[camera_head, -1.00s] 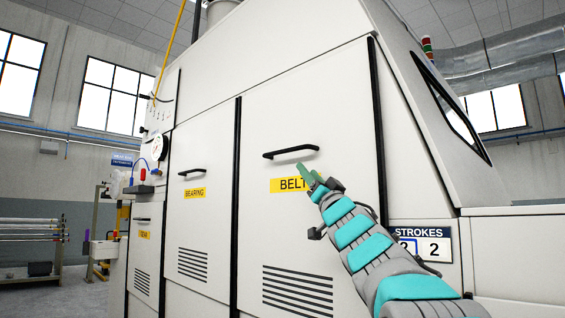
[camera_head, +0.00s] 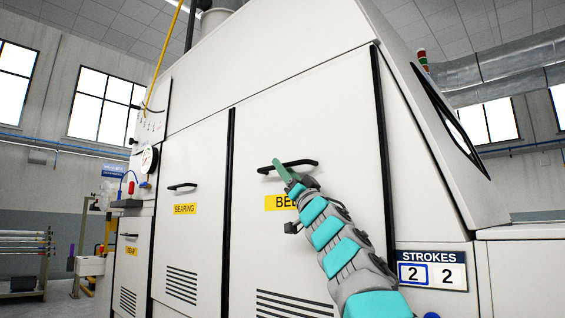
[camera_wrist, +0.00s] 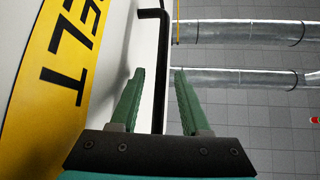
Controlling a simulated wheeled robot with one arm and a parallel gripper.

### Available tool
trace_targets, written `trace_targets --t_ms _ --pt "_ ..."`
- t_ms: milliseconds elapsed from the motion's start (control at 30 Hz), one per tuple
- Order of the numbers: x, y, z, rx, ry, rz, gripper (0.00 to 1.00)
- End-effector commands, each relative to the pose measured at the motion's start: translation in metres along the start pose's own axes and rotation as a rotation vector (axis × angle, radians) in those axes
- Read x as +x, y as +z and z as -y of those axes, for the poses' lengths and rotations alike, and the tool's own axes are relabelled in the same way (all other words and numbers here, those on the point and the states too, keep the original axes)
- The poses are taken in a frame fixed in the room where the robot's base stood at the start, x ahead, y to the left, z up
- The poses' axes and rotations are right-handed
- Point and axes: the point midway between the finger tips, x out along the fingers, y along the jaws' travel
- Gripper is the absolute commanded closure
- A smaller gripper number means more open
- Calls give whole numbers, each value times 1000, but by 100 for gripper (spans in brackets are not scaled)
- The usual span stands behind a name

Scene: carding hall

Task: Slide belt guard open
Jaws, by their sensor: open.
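The belt guard (camera_head: 310,125) is a large white panel with a yellow BELT label (camera_head: 281,203) and vents low down. Its black bar handle (camera_head: 300,164) sits above the label. My gripper (camera_head: 283,168) is at the handle's left part, its green fingers overlapping the bar in the head view. In the wrist view my gripper (camera_wrist: 155,85) is open, and the black handle (camera_wrist: 161,60) runs lengthwise into the space between the two green fingers. I cannot tell whether a finger touches it. The yellow label (camera_wrist: 65,60) shows at the left there. The guard is flush in its frame.
A white panel labelled BEARING (camera_head: 186,209) with its own handle (camera_head: 182,186) stands to the left, past a black vertical strip (camera_head: 228,190). A STROKES counter (camera_head: 431,270) is at the lower right. Racks with rollers (camera_head: 22,245) stand far left.

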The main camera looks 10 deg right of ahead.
Motion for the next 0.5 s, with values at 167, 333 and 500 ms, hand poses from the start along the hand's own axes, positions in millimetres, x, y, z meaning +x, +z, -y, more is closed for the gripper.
trace_targets --t_ms 167,333,500 --pt "13 -2 -1 -1 3 0 54" --pt "18 -2 1 -1 0 -2 54" --pt "18 -1 0 -1 1 -1 54"
